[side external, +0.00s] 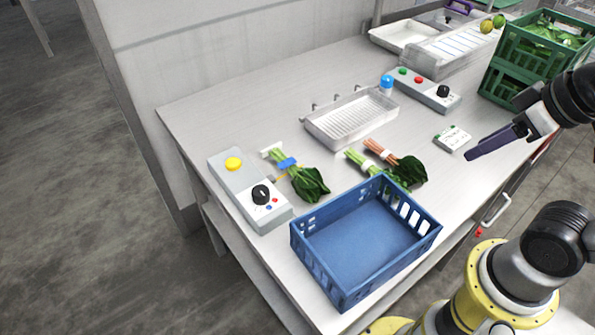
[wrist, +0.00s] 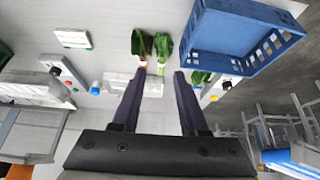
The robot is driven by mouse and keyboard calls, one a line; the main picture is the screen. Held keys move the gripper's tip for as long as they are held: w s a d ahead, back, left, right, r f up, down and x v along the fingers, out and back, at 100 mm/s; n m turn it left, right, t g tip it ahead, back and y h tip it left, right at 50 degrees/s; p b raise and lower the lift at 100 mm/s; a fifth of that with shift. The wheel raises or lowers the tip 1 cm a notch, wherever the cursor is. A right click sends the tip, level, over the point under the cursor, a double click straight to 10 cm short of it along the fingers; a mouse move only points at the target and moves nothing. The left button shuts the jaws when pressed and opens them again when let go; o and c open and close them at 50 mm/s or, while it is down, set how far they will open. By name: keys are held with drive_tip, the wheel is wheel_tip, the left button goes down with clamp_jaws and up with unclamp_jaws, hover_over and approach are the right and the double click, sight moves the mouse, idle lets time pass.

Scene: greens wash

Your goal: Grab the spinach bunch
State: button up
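Three leafy bunches lie on the grey table; which one is spinach is not labelled. One bunch has dark leaves and a blue band (side external: 309,184). Beside the crate lie a bunch with pale green stems (side external: 358,159) and one with dark leaves and orange-pink stems (side external: 411,168). In the wrist view, two bunches (wrist: 139,43) (wrist: 162,45) lie side by side beyond the fingertips, and another (wrist: 200,77) is partly hidden by the right finger. My gripper (side external: 473,155) is at the right, raised and apart from the bunches. In the wrist view, its fingers (wrist: 161,73) are spread and empty.
A blue crate (side external: 323,262) stands at the front, close to the bunches. Around them are a control box with a yellow button (side external: 228,177), a draining tray (side external: 351,119), a second control box (side external: 423,90), a small white card (side external: 452,138) and green crates (side external: 520,52).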

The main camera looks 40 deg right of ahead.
drive_tip(key=o, duration=0.4)
